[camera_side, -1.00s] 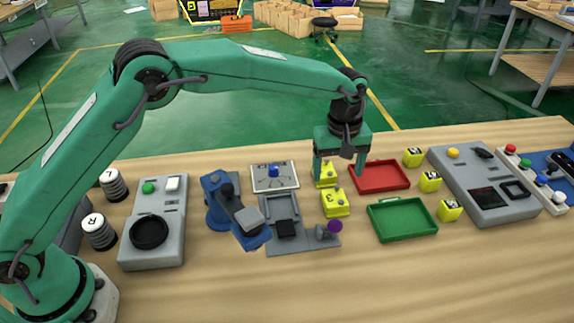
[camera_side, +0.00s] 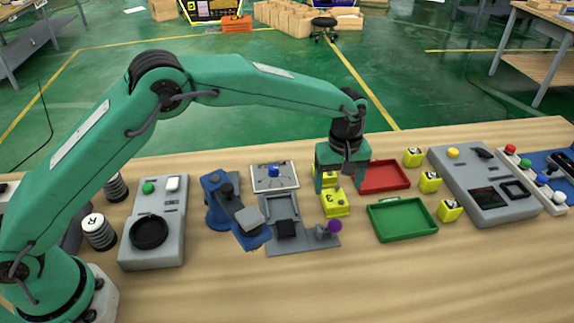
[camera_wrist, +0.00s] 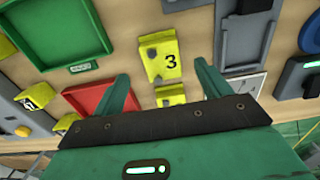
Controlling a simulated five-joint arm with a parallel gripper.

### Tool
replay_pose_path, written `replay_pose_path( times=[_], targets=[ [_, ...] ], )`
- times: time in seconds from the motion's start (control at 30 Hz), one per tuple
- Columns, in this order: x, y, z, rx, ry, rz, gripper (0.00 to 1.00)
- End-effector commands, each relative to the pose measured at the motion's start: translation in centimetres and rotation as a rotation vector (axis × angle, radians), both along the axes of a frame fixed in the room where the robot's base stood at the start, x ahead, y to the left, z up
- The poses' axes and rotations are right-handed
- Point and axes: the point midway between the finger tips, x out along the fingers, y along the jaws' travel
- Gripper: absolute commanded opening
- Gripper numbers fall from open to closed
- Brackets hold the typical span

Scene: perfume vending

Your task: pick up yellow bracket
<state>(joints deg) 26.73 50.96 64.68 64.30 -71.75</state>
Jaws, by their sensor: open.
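Two yellow brackets stand on the table between the grey fixture and the trays. The nearer bracket, marked 3 (camera_side: 336,203), is in plain view; in the wrist view this bracket (camera_wrist: 157,60) lies just beyond the fingertips. The second bracket (camera_wrist: 170,96) shows between the fingers, its lower part hidden by the gripper body. In the side view this second bracket is mostly behind my gripper (camera_side: 337,180). My gripper points down, open and empty; its spread fingers also show in the wrist view (camera_wrist: 162,76). Whether a finger touches a bracket I cannot tell.
A red tray (camera_side: 408,177) is right of my gripper and a green tray (camera_side: 402,237) is nearer the front. Several yellow blocks (camera_side: 430,181) stand right of the trays. A grey fixture (camera_side: 270,246) and a blue device (camera_side: 215,214) are at left. The front table is clear.

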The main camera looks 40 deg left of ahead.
Motion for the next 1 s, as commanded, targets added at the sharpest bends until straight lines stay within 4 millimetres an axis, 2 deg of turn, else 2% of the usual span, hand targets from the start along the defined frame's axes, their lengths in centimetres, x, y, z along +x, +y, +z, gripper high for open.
replay_pose_path(
  times=[0.4, 0.97, 1.0],
  targets=[
    [0.0, 0.3, -4.4, 0.001, 0.003, 0.0, 0.76],
    [0.0, 0.3, -4.7, 0.001, 0.001, 0.0, 0.76],
    [0.0, 0.3, -4.7, 0.001, 0.001, 0.0, 0.72]
  ],
)
